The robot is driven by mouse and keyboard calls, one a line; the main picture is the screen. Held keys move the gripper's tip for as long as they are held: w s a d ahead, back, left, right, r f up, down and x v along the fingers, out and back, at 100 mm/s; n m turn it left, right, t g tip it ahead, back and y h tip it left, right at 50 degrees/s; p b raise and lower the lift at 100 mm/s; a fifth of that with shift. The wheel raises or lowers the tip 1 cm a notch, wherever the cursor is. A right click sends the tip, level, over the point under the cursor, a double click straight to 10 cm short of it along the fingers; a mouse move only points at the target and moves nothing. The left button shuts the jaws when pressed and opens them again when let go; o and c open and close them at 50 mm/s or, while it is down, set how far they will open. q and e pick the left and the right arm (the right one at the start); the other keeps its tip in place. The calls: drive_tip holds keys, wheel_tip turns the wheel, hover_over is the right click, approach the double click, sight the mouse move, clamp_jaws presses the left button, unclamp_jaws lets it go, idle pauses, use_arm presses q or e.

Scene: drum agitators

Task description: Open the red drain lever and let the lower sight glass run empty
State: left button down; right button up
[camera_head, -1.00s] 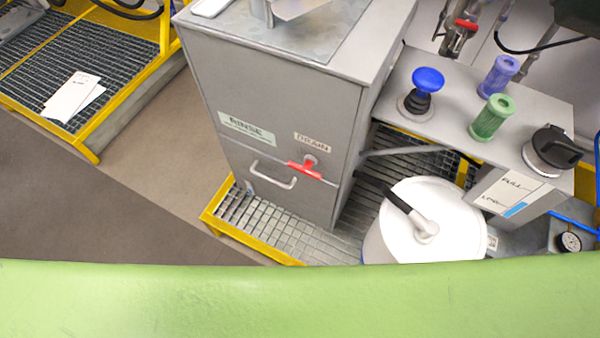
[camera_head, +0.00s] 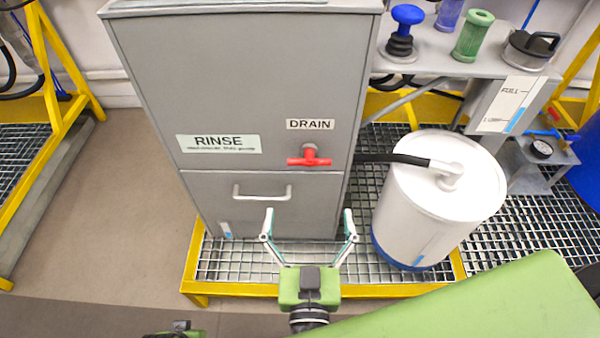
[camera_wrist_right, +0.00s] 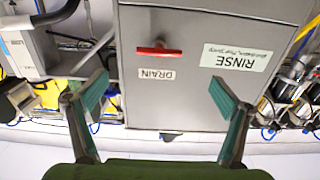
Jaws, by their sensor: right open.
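The red drain lever (camera_head: 310,157) is a short bar on the grey cabinet's front, under the DRAIN label (camera_head: 310,124). Its bar lies level. My right gripper (camera_head: 309,213) is open and empty, below the lever and apart from it. In the right wrist view the lever (camera_wrist_right: 159,50) shows upside down, between and beyond the open fingers (camera_wrist_right: 159,84). A small strip with blue in it (camera_head: 226,230), low on the cabinet's left, may be the lower sight glass; its level is too small to read. A green part of mine at the bottom edge may be my left gripper (camera_head: 178,329); its fingers are hidden.
A drawer handle (camera_head: 262,191) sits below the RINSE label (camera_head: 219,144). A white drum (camera_head: 400,215) with a black hose stands close on the right. A FULL/LOW gauge (camera_head: 508,104) shows blue near its bottom. A yellow-edged grating (camera_head: 235,289) lies below; bare floor is left.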

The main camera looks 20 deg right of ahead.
sight(310, 164)
use_arm(q)
wheel_tip(310, 164, down, 7)
drive_tip(key=s+p, duration=0.2)
drive_tip(key=shift+s, duration=0.35)
use_arm(e)
drive_tip(key=x, duration=1.4)
drive_tip(key=shift+s, duration=0.1)
use_arm(q)
drive_tip(key=shift+a, duration=0.1)
use_arm(e)
drive_tip(key=c, duration=1.1)
